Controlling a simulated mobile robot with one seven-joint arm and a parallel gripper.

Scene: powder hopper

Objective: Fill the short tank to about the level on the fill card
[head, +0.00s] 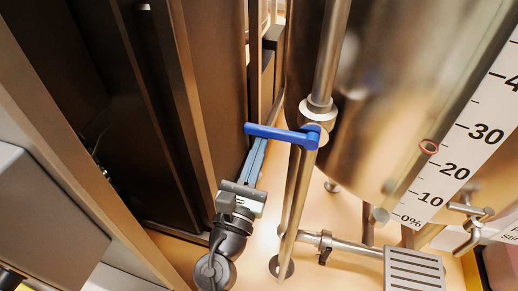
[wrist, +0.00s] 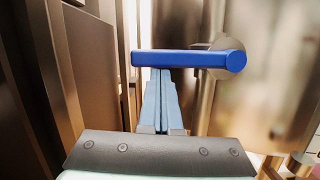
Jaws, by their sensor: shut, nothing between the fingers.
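A blue lever handle (head: 280,133) sits on a valve on a vertical steel pipe (head: 331,50) and points left, roughly level. My gripper (head: 261,144) is shut and empty, its light-blue fingers pointing up at the lever's left part. In the wrist view the fingertips (wrist: 161,73) end at the lower edge of the lever (wrist: 180,59); I cannot tell whether they touch it. A shiny steel tank (head: 400,60) stands right of the pipe. No powder level is visible.
Dark brown panels and posts (head: 130,100) stand close on the left of my arm. A lower pipe with a small clamp (head: 325,247) leads right to a grey slatted grate (head: 414,270). A partly cut-off card (head: 506,262), white and pink, is at the lower right.

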